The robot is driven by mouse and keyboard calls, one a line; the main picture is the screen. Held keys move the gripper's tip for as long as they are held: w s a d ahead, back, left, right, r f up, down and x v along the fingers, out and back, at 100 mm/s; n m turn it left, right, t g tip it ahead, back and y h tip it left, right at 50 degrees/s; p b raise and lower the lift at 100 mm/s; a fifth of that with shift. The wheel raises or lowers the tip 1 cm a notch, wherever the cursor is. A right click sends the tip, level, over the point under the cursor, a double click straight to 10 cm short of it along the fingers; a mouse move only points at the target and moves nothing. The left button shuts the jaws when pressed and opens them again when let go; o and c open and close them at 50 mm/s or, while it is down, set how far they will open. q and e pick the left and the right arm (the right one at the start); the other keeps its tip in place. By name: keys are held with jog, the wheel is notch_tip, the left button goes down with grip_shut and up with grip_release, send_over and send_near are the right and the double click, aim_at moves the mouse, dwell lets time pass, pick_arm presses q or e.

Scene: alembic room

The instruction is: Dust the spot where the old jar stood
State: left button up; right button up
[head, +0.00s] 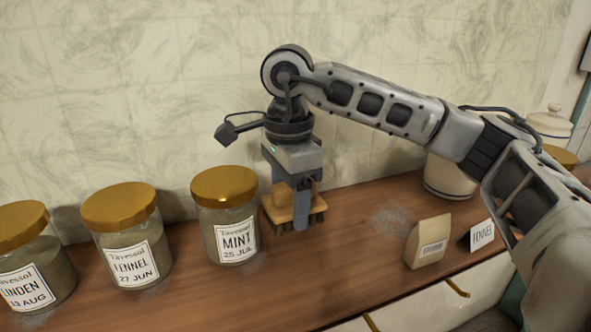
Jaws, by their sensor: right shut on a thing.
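My right gripper (298,205) points down and is shut on a wooden brush (275,207) with dark bristles. The brush is just right of the mint jar (226,215), close to the jar's side. I cannot tell whether its bristles touch the wooden counter (340,262). A pale grey dusty patch (391,218) lies on the counter to the right of the brush, with no jar on it. Part of the brush is hidden behind the gripper finger. My left gripper is not in view.
The fennel jar (127,235) and linden jar (32,258) stand at left. A paper packet (428,242) and a fennel card (482,234) stand right of the dusty patch. A pale crock (447,178) stands behind, partly covered by my arm. The tiled wall (130,90) closes the back.

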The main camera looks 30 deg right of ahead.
jog(key=shift+r+p, duration=1.4)
jog(key=shift+r, duration=0.95)
